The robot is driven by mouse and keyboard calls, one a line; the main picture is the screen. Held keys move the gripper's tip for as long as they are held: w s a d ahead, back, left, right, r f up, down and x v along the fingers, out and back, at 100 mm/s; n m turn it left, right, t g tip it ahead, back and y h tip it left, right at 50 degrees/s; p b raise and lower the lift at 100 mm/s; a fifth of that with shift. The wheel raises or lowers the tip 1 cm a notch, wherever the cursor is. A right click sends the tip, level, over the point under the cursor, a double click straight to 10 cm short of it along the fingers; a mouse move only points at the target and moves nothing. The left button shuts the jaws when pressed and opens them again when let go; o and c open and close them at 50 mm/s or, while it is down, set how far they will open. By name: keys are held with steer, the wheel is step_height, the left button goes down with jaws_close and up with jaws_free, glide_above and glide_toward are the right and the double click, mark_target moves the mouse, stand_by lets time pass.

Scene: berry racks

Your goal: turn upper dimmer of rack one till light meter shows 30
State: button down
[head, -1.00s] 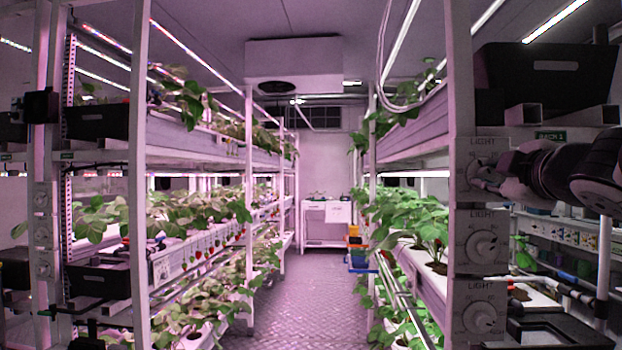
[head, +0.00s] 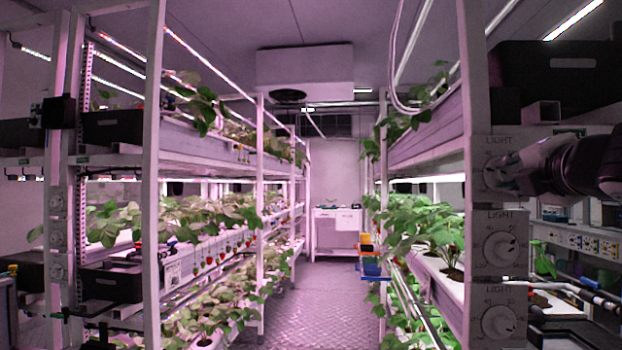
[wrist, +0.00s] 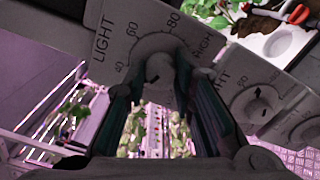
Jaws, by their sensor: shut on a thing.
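The upper dimmer (head: 497,143) is the topmost of three LIGHT dials on the right-hand post in the head view. My gripper (head: 500,175) reaches in from the right and covers most of it. In the wrist view the upper dimmer's dial (wrist: 151,44) shows marks 40, 60 and 80, and its knob (wrist: 158,68) sits between my fingertips. My gripper (wrist: 163,77) is shut on this knob. The knob's exact pointer setting is hard to read. I cannot make out a light meter or its reading.
The middle dial (head: 500,249) and lower dial (head: 500,322) sit below on the same post. A black crate (head: 560,80) stands above my arm. Plant racks line both sides, and the aisle floor (head: 325,300) between them is clear.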

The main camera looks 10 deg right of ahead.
steer(key=shift+f+n, duration=0.15)
steer(key=shift+n, duration=0.35)
steer(key=c, duration=1.3)
jaws_free()
steer(key=shift+s+a, duration=0.1)
steer(key=shift+s, duration=0.2)
steer(key=shift+v, duration=5.7)
